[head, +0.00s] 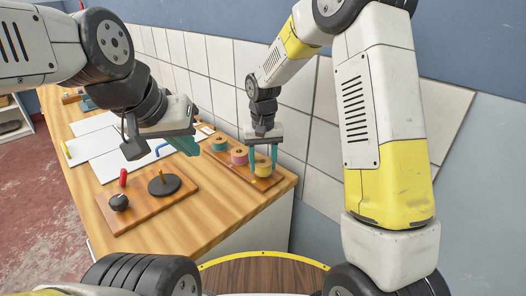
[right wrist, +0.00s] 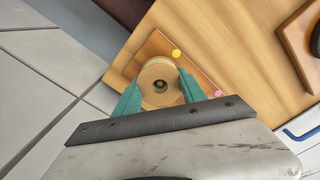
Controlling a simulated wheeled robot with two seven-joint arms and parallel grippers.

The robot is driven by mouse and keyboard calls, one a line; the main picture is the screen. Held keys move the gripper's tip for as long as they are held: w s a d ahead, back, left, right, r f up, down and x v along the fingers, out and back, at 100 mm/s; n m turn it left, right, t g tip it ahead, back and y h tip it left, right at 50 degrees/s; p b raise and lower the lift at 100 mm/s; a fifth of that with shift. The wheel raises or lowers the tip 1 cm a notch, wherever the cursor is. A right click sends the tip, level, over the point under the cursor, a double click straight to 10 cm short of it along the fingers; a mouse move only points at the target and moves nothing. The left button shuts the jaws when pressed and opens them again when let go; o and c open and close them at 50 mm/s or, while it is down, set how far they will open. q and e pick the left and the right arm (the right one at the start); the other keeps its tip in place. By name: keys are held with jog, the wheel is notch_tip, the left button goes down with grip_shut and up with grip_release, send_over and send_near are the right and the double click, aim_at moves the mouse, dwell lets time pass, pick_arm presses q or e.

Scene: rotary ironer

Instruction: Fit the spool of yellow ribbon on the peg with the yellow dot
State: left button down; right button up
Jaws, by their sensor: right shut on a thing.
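The spool of yellow ribbon (head: 262,171) is at the near right end of a wooden rack (head: 231,167) in the head view. My right gripper (head: 262,155) points down and is shut on it. In the right wrist view, the spool (right wrist: 153,76) sits between the teal fingers of my right gripper (right wrist: 160,94), over the rack, with a yellow dot (right wrist: 176,53) just beside it. The spool covers any peg beneath, and I cannot tell whether it is around one. My left gripper (head: 184,146) is over the bench, away from the spools; its finger opening is unclear.
A pink spool (head: 239,157) and a teal spool (head: 219,144) stand on the same rack. A board with a dark disc (head: 164,185) and a black knob (head: 119,202) lies at the front left. White sheets (head: 104,153) lie behind. A tiled wall is close behind the rack.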

jog(key=o, duration=2)
jog(key=shift+r, duration=4.6)
jog(key=s+d+r+t+y, duration=0.1)
jog(key=s+d+r+t, duration=0.1)
jog(key=s+d+r, duration=0.65)
jog(key=s+d+r+t, duration=0.1)
jog(key=s+d, duration=0.1)
jog(key=s, duration=0.2)
jog(key=s+d+t, duration=0.1)
jog(key=s+d, duration=0.1)
jog(key=s, duration=0.3)
jog(key=s+d+r+m+t+y, duration=0.1)
jog(key=s+t, duration=0.1)
jog(key=s, duration=0.2)
jog(key=shift+s+d+r, duration=0.3)
jog(key=shift+s+d, duration=0.1)
